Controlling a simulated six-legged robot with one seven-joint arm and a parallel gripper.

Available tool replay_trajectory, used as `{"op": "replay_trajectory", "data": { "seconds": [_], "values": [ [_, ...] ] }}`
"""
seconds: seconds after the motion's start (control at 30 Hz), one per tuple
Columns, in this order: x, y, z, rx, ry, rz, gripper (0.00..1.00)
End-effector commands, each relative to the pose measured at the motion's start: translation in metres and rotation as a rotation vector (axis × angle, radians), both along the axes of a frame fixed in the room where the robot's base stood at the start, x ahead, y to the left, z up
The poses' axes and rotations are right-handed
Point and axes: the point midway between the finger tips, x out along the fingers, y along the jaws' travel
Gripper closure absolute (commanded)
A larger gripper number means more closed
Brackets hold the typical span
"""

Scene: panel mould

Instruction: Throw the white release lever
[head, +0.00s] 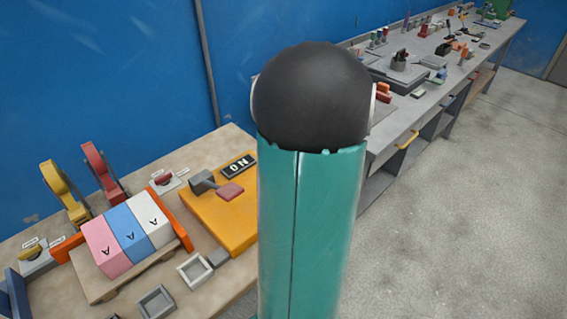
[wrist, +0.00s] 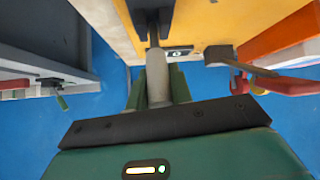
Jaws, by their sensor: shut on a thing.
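The white release lever (wrist: 157,68) shows in the wrist view as a pale, thick handle on a dark mount (wrist: 151,22). The mount stands at the edge of the orange-yellow panel (wrist: 205,18). My gripper (wrist: 158,92) is shut on the lever, with one green finger on each side of it. In the head view my arm hides the lever and my gripper. The panel (head: 208,222) shows left of my arm there, with a black ON plate (head: 238,165) near its back edge.
A grey-mounted reddish handle (head: 230,191) sits on the panel. To its left are pink (head: 103,247), blue (head: 127,231) and white (head: 152,218) blocks. Yellow (head: 64,192) and red (head: 101,170) arched parts stand behind.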

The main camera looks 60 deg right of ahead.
Motion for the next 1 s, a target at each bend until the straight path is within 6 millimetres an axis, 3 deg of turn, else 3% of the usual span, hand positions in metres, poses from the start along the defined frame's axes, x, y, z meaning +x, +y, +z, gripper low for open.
{"op": "replay_trajectory", "data": {
  "seconds": [0.53,0.57,0.67,1.0],
  "values": [
    [-0.0032,0.0009,-0.0023,-0.005,-0.025,0.001,1.0],
    [-0.0031,0.0009,-0.0025,-0.004,-0.025,0.0,0.75],
    [-0.0031,0.0009,-0.0022,-0.005,-0.025,0.001,0.57],
    [-0.0047,0.0007,0.0007,-0.006,-0.027,0.001,0.57]
  ]
}}
